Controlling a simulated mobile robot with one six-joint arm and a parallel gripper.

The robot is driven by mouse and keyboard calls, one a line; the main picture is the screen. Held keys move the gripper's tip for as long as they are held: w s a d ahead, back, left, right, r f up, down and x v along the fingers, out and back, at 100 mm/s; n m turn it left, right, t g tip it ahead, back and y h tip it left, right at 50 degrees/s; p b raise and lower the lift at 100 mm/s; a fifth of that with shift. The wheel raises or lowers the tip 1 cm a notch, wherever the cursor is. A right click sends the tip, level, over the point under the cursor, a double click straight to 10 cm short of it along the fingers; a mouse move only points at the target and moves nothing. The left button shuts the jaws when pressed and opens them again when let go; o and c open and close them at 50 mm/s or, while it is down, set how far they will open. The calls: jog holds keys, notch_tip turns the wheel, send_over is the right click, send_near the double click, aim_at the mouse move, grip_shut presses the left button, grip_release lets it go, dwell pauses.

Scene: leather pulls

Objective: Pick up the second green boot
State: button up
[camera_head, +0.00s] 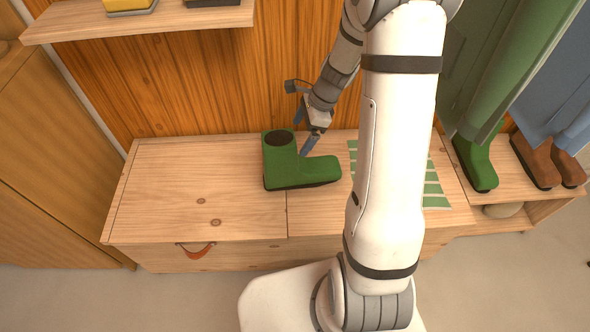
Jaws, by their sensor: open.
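One green boot (283,165) stands upright on the wooden bench, its toe pointing right. Another green boot (477,165) stands at the right end, partly covered by a hanging green coat. My gripper (301,139) is open, with its blue fingers just beside the shaft of the first boot, above its foot part. One finger is near the boot's top right side. I cannot tell from this view whether the fingers touch the boot.
A green striped mat (436,188) lies on the bench, partly hidden by my arm. Brown boots (534,161) stand at the far right under blue clothing (551,102). A shelf (150,28) hangs at upper left. A leather pull (196,251) is on the bench front. The bench's left part is clear.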

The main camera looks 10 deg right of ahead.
jog(key=x, duration=0.2)
jog(key=b+x, duration=0.1)
jog(key=x, duration=0.2)
jog(key=b+x, duration=0.1)
jog(key=x, duration=0.1)
jog(key=shift+w+a+f, duration=0.1)
jog(key=shift+w+f, duration=0.15)
jog(key=shift+w, duration=0.15)
jog(key=shift+r, duration=0.1)
jog(key=c, duration=2)
